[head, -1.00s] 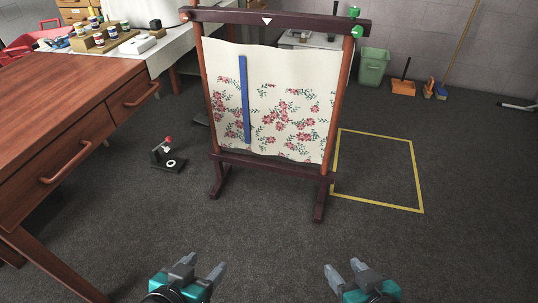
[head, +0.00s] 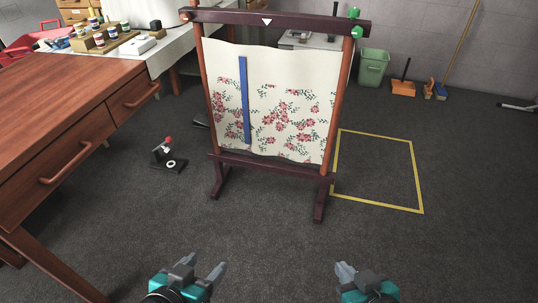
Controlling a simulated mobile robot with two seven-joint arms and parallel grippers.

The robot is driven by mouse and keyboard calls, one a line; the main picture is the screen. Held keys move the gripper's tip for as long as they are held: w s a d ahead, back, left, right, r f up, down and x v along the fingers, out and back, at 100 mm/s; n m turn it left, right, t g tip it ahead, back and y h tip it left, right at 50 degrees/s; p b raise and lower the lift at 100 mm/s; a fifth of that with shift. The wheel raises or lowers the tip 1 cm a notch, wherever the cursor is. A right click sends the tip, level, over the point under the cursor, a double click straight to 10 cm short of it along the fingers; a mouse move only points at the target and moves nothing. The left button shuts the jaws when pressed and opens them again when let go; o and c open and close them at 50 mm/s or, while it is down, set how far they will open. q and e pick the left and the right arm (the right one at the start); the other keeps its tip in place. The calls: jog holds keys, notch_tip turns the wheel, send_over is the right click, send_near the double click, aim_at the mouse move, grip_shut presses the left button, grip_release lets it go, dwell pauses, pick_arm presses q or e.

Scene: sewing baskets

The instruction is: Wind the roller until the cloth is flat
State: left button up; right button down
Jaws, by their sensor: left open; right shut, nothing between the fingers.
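A cream cloth with pink flowers (head: 285,118) hangs in a wooden frame in the head view. Its top and bottom edges look wavy. A blue strip (head: 244,100) runs down its left part. The dark top roller bar (head: 230,16) carries a white triangle mark (head: 267,22), and green knobs (head: 355,31) sit at its right end. A dark lower bar (head: 270,168) crosses below the cloth. My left gripper (head: 205,264) is open and empty, low in front of the frame. My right gripper (head: 345,270) is shut and empty, low to the right. Both are apart from the frame.
A wooden desk (head: 70,85) stands at the left. A small device with a red knob (head: 168,153) lies on the floor. A yellow floor outline (head: 418,175) is right of the frame. A green bin (head: 373,68) stands at the back. The floor between grippers and frame is clear.

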jog(key=shift+w+a, duration=0.15)
jog(key=shift+a, duration=0.6)
